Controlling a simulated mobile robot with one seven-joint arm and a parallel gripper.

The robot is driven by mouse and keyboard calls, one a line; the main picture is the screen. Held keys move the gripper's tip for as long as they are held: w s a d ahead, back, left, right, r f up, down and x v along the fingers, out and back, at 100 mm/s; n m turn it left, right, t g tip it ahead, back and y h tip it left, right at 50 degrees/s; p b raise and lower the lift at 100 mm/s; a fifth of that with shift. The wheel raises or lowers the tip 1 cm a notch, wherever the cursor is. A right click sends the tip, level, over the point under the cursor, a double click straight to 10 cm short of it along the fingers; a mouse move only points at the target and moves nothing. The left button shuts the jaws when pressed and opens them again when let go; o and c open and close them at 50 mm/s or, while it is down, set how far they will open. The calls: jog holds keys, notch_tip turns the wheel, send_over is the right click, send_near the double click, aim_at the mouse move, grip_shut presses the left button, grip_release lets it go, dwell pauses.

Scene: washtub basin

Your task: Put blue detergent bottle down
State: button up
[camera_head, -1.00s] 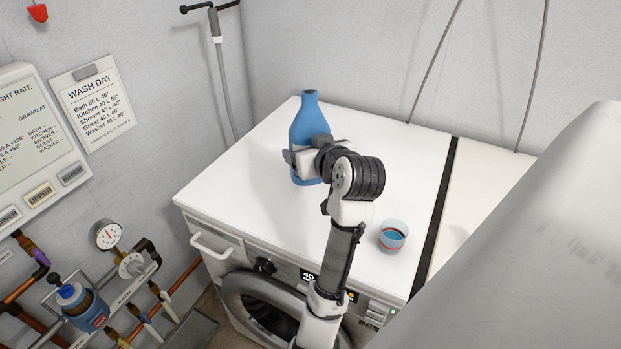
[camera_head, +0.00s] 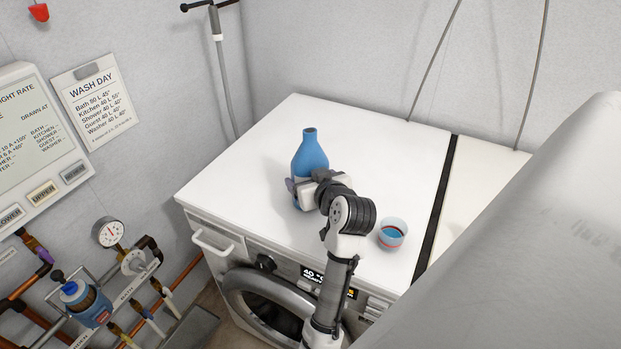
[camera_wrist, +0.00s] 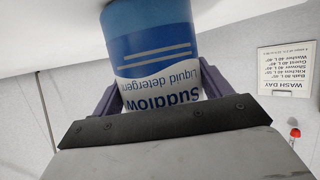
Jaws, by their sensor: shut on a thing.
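The blue detergent bottle (camera_head: 309,156) is upright over the white top of the washing machine (camera_head: 262,172). It has no cap on its neck that I can make out. My gripper (camera_head: 305,190) is shut on its lower part.
A small clear cup with blue and red bands (camera_head: 392,234) stands right of my wrist, close to it. The machine top is free behind and left of the bottle. A black strip (camera_head: 437,210) runs along its right side. A grey surface blocks the lower right.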

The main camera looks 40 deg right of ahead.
jog(key=shift+r, duration=0.1)
jog(key=o, duration=1.7)
jog(key=shift+f, duration=0.2)
jog(key=shift+r, duration=0.2)
jog(key=b+v, duration=0.2)
jog(key=v, duration=1)
